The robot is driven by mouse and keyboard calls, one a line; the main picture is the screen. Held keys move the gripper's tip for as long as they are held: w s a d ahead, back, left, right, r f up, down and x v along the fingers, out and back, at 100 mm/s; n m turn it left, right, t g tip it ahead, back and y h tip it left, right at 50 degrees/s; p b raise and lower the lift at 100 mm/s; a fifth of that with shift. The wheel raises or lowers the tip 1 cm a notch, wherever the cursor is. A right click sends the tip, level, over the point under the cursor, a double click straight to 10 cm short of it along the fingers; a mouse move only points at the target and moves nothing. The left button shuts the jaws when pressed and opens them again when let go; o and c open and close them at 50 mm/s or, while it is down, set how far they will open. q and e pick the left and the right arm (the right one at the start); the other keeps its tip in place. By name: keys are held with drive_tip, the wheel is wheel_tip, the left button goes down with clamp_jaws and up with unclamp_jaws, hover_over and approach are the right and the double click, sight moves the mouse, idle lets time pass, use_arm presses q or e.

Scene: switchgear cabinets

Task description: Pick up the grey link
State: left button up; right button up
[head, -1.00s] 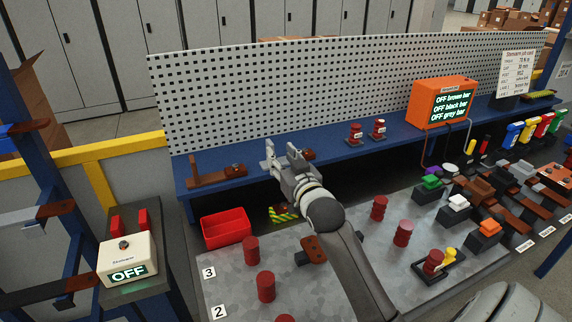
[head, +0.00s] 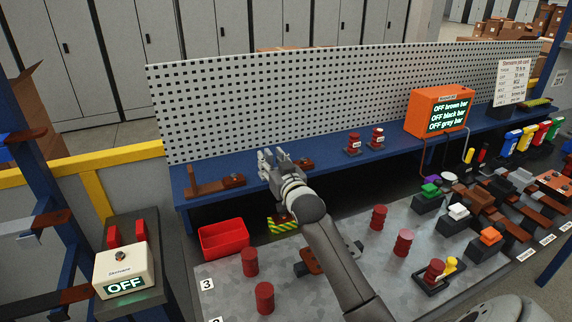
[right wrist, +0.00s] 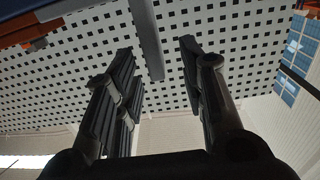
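My right gripper (head: 275,158) is raised over the blue shelf, in front of the perforated panel. In the right wrist view its two dark fingers (right wrist: 160,75) stand wide apart, with nothing clearly held between them. A narrow grey strip (right wrist: 145,40) shows beyond the fingers against the panel; I cannot tell what it is. A small grey bar piece (head: 522,178) lies among brown and dark pieces at the right of the bench; I cannot tell whether it is the grey link. My left gripper is not in view.
Brown pieces lie on the blue shelf (head: 330,160) on both sides of the gripper. An orange display box (head: 440,112) and two red insulators stand further right. A red bin (head: 224,238) and several red posts are below. A control box reading OFF (head: 123,270) stands left.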

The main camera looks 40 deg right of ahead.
drive_tip(key=shift+p+x, duration=0.45)
drive_tip(key=shift+x, duration=1.45)
drive_tip(key=shift+d, duration=0.15)
drive_tip(key=shift+s, duration=0.1)
drive_tip(key=shift+c, duration=0.5)
clamp_jaws()
drive_tip(key=shift+r, duration=0.15)
